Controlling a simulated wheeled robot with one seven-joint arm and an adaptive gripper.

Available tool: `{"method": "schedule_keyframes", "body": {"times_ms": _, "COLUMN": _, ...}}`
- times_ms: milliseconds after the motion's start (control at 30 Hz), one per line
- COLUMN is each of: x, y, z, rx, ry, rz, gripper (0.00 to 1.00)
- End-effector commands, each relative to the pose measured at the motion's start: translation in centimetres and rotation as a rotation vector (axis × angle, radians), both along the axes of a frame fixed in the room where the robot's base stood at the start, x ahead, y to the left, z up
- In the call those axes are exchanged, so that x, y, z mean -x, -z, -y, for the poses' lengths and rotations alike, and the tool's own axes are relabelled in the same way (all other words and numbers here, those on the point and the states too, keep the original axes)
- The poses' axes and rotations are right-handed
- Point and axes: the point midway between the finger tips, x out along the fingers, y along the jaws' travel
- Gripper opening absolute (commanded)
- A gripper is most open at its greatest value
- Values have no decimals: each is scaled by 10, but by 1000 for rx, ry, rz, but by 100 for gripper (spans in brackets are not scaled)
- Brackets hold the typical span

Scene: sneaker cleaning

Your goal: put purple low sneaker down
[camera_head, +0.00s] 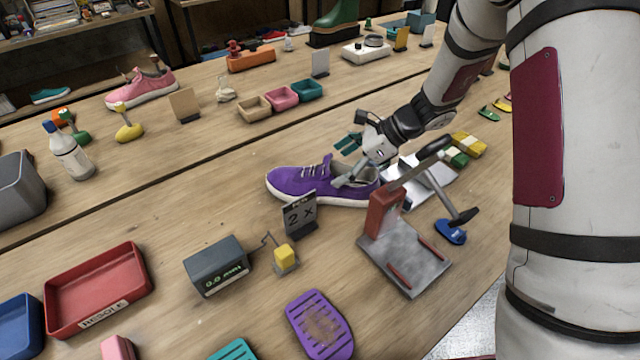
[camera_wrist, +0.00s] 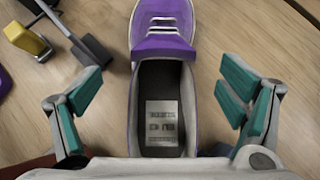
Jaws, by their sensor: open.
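The purple low sneaker (camera_head: 300,184) stands upright on the wooden table in the middle of the head view, its toe pointing left. Its heel end is partly hidden by my gripper (camera_head: 352,160). In the wrist view the sneaker (camera_wrist: 163,45) lies between the two teal-padded fingers of my gripper (camera_wrist: 166,103), with its open collar and printed insole facing the camera. The fingers are spread wide, with a gap to the shoe on each side. My gripper is open and holds nothing.
A "2 x" sign (camera_head: 299,214) stands just in front of the sneaker. A grey metal stand with a red post (camera_head: 382,212) is close to its right. A scale display box (camera_head: 216,265) and red tray (camera_head: 98,288) lie nearer. Bare table (camera_head: 190,205) lies left of the toe.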

Motion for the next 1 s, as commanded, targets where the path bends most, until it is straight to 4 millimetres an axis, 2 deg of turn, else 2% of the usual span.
{"method": "schedule_keyframes", "body": {"times_ms": 233, "x": -2, "y": 12, "z": -13, "rx": 1, "ry": -1, "rz": -1, "gripper": 89}}
{"method": "schedule_keyframes", "body": {"times_ms": 500, "x": -8, "y": 36, "z": -40, "rx": 1, "ry": -1, "rz": -1, "gripper": 89}}
{"method": "schedule_keyframes", "body": {"times_ms": 833, "x": -11, "y": 41, "z": -44, "rx": 1, "ry": 1, "rz": 2, "gripper": 89}}
{"method": "schedule_keyframes", "body": {"times_ms": 867, "x": -10, "y": 41, "z": -44, "rx": 1, "ry": 1, "rz": 2, "gripper": 85}}
{"method": "schedule_keyframes", "body": {"times_ms": 1000, "x": -10, "y": 41, "z": -44, "rx": 1, "ry": 1, "rz": 1, "gripper": 53}}
